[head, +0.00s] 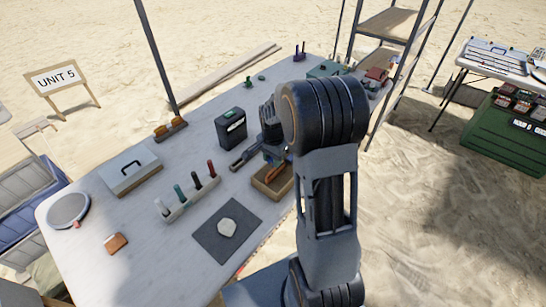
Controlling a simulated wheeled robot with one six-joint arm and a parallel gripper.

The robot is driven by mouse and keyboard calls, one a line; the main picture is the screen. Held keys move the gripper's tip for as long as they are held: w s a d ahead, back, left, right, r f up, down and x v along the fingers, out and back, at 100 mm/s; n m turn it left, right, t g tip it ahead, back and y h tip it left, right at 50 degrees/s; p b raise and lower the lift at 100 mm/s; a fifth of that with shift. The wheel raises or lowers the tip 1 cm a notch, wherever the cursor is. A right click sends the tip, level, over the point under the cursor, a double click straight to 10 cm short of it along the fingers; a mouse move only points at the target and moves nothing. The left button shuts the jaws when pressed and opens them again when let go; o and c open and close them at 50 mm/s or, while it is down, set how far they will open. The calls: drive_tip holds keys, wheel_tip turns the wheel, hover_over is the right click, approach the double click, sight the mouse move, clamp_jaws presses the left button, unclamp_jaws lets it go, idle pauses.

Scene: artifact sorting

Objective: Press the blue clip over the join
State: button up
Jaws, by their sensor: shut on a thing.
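My gripper (272,160) points down over a small open wooden tray (257,185) near the right edge of the table. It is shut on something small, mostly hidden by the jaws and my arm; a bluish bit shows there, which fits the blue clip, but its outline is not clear. An orange piece (273,176) shows in the tray right below the jaws. The join itself cannot be made out. I cannot tell whether the held thing touches the orange piece.
A grey mat (212,246) with a pale stone (227,228) lies in front of the tray. Bare tabletop (165,262) lies at the front.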

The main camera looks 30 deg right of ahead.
sight(273, 170)
drive_tip(key=shift+f+b, duration=0.55)
drive_tip(key=shift+f, duration=0.55)
drive_tip(key=shift+f+b, duration=1)
drive_tip(key=shift+f, duration=0.5)
idle(0.7)
drive_tip(key=o, duration=1)
wheel_tip(273, 170, up, 14)
drive_tip(key=shift+f+p, duration=0.1)
drive_tip(key=shift+p, duration=0.25)
